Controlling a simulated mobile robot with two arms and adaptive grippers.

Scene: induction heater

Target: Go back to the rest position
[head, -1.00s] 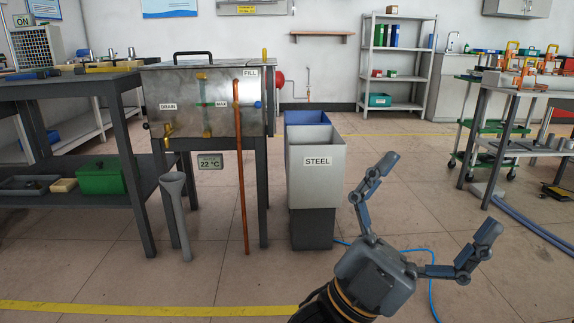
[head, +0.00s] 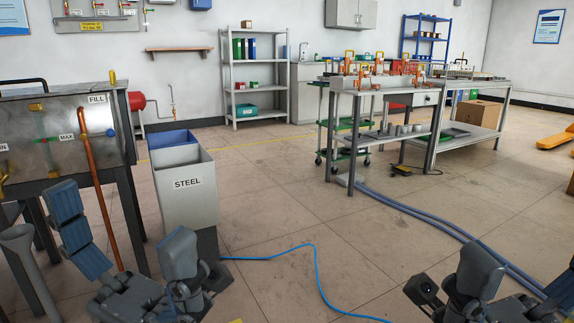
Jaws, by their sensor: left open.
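My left gripper (head: 124,222) is at the bottom left of the head view. Its two fingers are spread wide apart with nothing between them. It appears in front of the metal quench tank (head: 50,135) and the grey STEEL bin (head: 187,190), overlapping the lower part of the bin in the picture. My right gripper (head: 450,285) shows only in part at the bottom right edge, over the floor. Its fingertips are not clear, and I see no object in it.
A workbench (head: 428,145) with orange-handled clamps stands at right, beside a green trolley (head: 343,125). A blue cable (head: 316,265) and grey hoses (head: 420,212) lie on the floor. A shelf (head: 255,75) is at the back wall.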

